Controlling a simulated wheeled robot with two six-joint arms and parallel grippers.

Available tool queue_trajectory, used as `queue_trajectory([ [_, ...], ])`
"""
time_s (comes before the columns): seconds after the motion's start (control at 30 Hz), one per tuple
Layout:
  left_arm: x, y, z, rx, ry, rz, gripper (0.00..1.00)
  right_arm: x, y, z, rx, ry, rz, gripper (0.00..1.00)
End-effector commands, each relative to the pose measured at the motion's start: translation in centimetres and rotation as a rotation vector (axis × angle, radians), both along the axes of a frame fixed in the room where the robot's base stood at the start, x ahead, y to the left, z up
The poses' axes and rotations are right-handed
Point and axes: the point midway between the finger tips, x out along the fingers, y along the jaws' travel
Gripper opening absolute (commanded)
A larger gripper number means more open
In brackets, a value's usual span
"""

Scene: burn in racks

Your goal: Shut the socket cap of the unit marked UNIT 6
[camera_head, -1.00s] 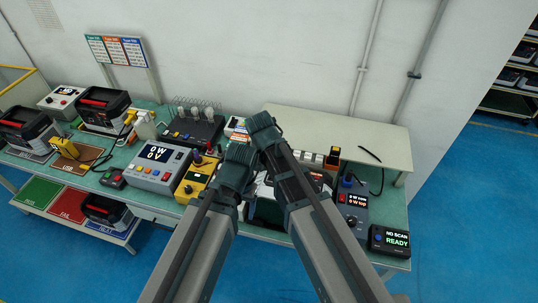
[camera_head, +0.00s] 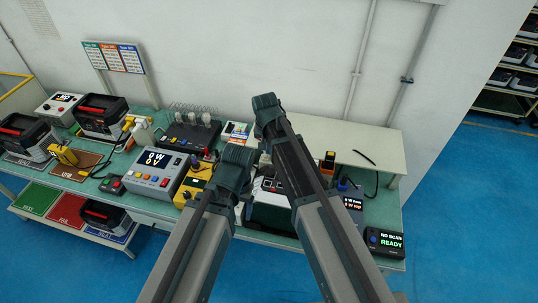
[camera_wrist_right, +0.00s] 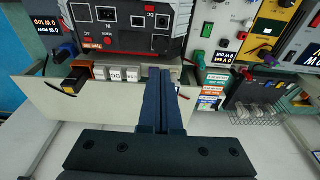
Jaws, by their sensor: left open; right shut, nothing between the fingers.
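A red, grey and black unit (camera_wrist_right: 125,30) with a dark socket panel fills the top of the right wrist view, upside down. Its panel has a large inlet, round sockets and a red button. I cannot read a UNIT 6 mark, nor make out how the socket cap stands. My right gripper (camera_wrist_right: 161,73) is shut and empty, its tips just in front of the panel's edge. My left gripper (camera_head: 241,209) is open beside the unit's left side, mostly hidden by its arm.
A grey meter console (camera_head: 158,172) and a yellow box (camera_head: 193,183) stand left of the unit. A scanner display (camera_head: 385,242) stands at the bench's right end. A pale raised shelf (camera_head: 370,140) lies behind. More units (camera_head: 100,115) stand at the left.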

Motion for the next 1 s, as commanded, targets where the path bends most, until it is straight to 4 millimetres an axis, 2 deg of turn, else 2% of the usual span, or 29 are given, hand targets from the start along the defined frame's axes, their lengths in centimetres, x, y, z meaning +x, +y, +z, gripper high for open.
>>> queue_trajectory([
  [0.73, 0.1, 0.0, -10.1, 0.000, -0.004, -0.003, 0.76, 1.7, -0.5, -10.1, 0.000, -0.001, -0.001, 0.00],
  [1.0, 0.1, 0.0, -12.9, 0.002, -0.003, -0.010, 0.76, 0.7, -0.3, -12.9, 0.000, -0.001, 0.000, 0.00],
])
